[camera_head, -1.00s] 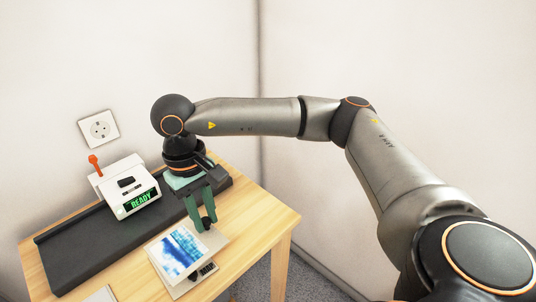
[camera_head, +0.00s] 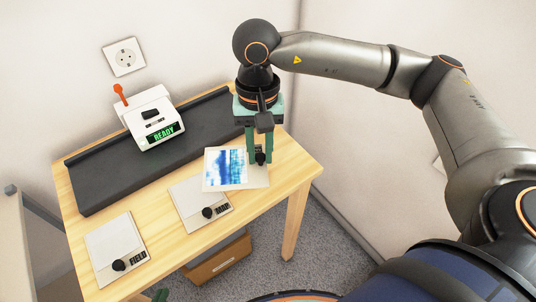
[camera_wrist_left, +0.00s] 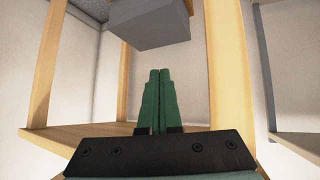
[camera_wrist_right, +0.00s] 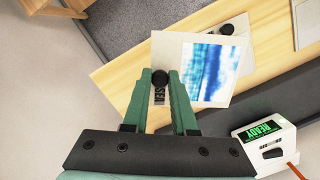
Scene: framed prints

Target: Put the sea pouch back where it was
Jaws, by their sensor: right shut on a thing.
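The sea pouch (camera_head: 258,180) is a flat cream pouch with a black knob, low over the right part of the table; whether it touches the wood is unclear. A blue-and-white print (camera_head: 225,168) sticks out of or lies over its left side. My right gripper (camera_head: 258,160) points down, shut on the pouch's black knob (camera_wrist_right: 160,78). The fingers partly hide the label in the right wrist view. My left gripper (camera_wrist_left: 157,100) is shut and empty, below table height; a green tip (camera_head: 160,295) shows at the head view's bottom edge.
A middle pouch (camera_head: 188,192) lies left of the sea pouch, with the print over its corner. The FIELD pouch (camera_head: 112,240) lies further left. Behind stand a dark tray (camera_head: 100,185) and a white READY device (camera_head: 150,120). A brown box (camera_head: 218,262) is below the table.

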